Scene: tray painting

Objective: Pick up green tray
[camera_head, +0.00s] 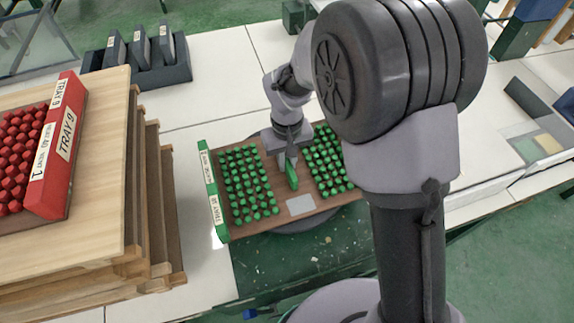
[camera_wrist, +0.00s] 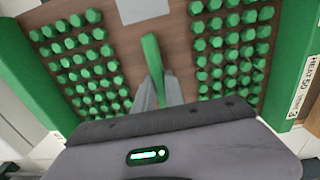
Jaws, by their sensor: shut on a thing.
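The green tray (camera_head: 214,190) has a brown board, green labelled end walls and rows of green pieces on both sides of a bare middle strip. A green upright handle (camera_head: 291,174) stands in that strip. My gripper (camera_head: 287,160) is over the tray's middle, shut on the handle. In the wrist view the handle (camera_wrist: 152,60) runs between my gripper's fingers (camera_wrist: 157,92). A pale plate (camera_wrist: 142,10) lies on the board beyond it. The tray sits level, its near edge out past the white table's edge; whether it touches the table is hidden.
A red tray (camera_head: 62,145) lies on a stack of wooden boards (camera_head: 110,165) at left, close to the green tray's left end. A dark rack (camera_head: 138,60) with upright grey items stands behind. White tabletop (camera_head: 215,90) is clear between. My arm hides part of the right.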

